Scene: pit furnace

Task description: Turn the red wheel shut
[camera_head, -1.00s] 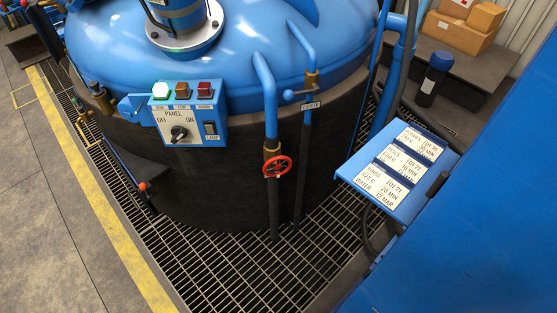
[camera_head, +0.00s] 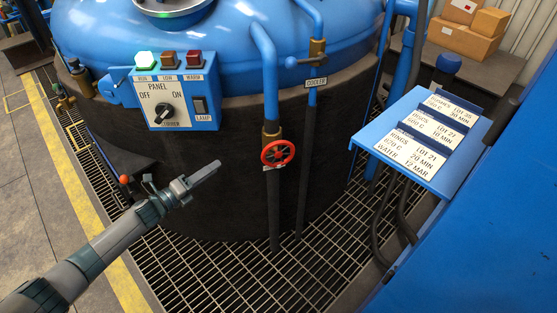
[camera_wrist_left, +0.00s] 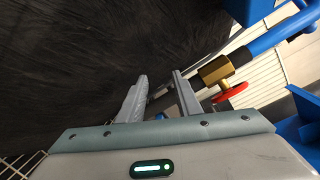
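The red wheel (camera_head: 278,153) sits on the brass valve (camera_head: 271,134) of a blue pipe that comes down the front of the furnace. My left gripper (camera_head: 208,174) is to the left of the wheel and a little lower in the picture, apart from it, pointing towards the right. In the left wrist view the two fingers (camera_wrist_left: 160,84) stand apart with nothing between them. The red wheel (camera_wrist_left: 231,91) shows there edge-on, to the right of the fingers, beside the brass valve body (camera_wrist_left: 216,71). My right gripper is not in view.
The panel box (camera_head: 176,92) with lamps and a knob is left of the wheel. A second pipe with a "COOLER" label (camera_head: 316,83) runs close to the wheel's right. A blue stand with cards (camera_head: 419,142) is at the right. Floor grating (camera_head: 270,265) lies below.

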